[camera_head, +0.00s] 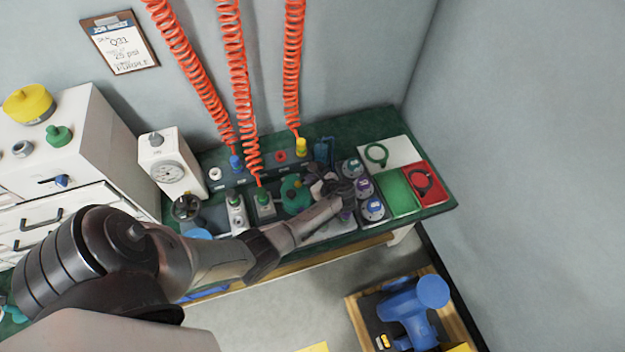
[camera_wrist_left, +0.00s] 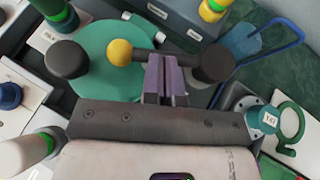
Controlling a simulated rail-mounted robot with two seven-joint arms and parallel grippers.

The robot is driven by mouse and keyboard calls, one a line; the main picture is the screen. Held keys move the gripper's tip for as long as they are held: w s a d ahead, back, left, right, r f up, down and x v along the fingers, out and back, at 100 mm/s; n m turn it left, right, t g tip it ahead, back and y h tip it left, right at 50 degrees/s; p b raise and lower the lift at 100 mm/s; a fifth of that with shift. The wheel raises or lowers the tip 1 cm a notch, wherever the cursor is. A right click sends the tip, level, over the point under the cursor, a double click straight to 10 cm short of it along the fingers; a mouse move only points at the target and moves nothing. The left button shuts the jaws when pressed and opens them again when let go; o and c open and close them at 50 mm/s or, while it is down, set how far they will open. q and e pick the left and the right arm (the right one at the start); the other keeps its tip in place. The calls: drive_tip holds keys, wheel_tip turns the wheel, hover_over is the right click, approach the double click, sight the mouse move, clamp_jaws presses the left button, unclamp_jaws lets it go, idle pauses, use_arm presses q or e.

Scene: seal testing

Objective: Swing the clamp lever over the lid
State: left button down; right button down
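The round teal lid (camera_wrist_left: 103,83) lies under a dark clamp lever (camera_wrist_left: 140,54) with a yellow ball knob (camera_wrist_left: 120,52) at its end. In the left wrist view the lever reaches left from a dark round post (camera_wrist_left: 215,60), and its knob is above the lid. Another dark round post (camera_wrist_left: 67,59) stands at the lid's left edge. My left gripper (camera_wrist_left: 166,70) has its two fingers close together at the near side of the lever; touching is not certain. In the head view the teal lid (camera_head: 294,190) is left of my left gripper (camera_head: 326,184), which hides the lever. My right gripper is not in view.
Round gauge-like fittings (camera_head: 373,208) stand right of my gripper, beside green and red trays (camera_head: 427,182). A blue handled frame (camera_wrist_left: 285,30) lies behind. Orange coiled hoses (camera_head: 240,90) hang over the bench. A white dial instrument (camera_head: 170,165) stands left.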

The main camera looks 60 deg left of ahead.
use_arm(q)
drive_tip(key=p+v, duration=0.4)
drive_tip(key=v, duration=1)
drive_tip(key=shift+p, duration=0.4)
drive_tip(key=shift+w, duration=0.2)
